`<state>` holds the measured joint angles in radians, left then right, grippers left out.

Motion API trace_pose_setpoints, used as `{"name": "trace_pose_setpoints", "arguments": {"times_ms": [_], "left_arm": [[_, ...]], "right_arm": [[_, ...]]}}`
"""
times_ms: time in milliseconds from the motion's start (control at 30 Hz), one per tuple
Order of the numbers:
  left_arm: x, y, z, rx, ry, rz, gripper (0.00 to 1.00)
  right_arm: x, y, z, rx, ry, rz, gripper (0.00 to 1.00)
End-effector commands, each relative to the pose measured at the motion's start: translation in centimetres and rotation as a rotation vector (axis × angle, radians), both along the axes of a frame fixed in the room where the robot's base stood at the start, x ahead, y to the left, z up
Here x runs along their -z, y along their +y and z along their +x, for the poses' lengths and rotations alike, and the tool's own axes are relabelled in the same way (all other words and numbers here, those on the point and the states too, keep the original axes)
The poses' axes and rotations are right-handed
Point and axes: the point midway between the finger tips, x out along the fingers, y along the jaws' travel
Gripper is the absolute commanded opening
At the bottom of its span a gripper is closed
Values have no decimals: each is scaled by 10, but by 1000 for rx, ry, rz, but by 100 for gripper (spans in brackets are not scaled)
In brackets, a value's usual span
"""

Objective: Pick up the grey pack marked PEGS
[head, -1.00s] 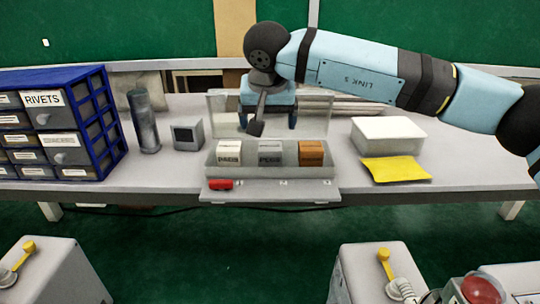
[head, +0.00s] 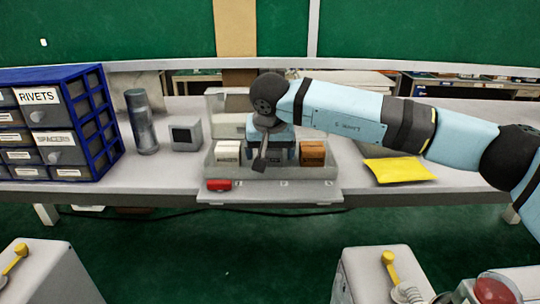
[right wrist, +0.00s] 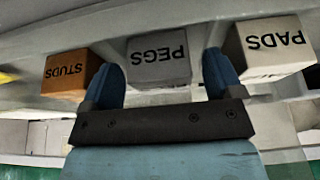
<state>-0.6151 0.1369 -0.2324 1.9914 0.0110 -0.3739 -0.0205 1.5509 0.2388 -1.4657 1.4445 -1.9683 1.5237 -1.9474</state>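The grey pack marked PEGS (right wrist: 158,62) shows in the right wrist view between a white pack marked PADS (right wrist: 270,48) and an orange pack marked STUDS (right wrist: 70,75). In the head view my right gripper covers its place, between the white pack (head: 228,152) and the orange pack (head: 313,153). My right gripper (head: 280,155) points down at the open case (head: 235,172). In the right wrist view its two blue fingers (right wrist: 160,82) are apart, one toward each side of the grey pack. I cannot tell how far down they reach beside it. My left gripper is not in view.
A red object (head: 219,185) lies on the case's front flap. A blue drawer cabinet (head: 85,130), a grey cylinder (head: 142,122) and a small grey box (head: 186,134) stand left. A yellow sheet (head: 398,170) lies right, near a white box partly behind my arm.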

Motion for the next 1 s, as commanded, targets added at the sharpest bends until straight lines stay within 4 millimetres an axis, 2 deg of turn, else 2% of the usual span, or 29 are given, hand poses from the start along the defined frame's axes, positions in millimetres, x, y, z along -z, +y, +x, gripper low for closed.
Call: {"name": "trace_pose_setpoints", "arguments": {"times_ms": [33,200,467,667,867,1000], "left_arm": [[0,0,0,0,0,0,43],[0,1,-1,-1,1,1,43],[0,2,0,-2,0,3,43],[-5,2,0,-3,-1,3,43],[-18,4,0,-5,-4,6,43],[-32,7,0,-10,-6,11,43]], "right_arm": [[0,0,0,0,0,0,73],[0,0,0,0,0,0,34],[0,0,0,0,0,0,34],[-12,0,0,0,-1,0,34],[-47,0,0,0,-3,1,34],[-84,0,0,0,-3,1,34]]}}
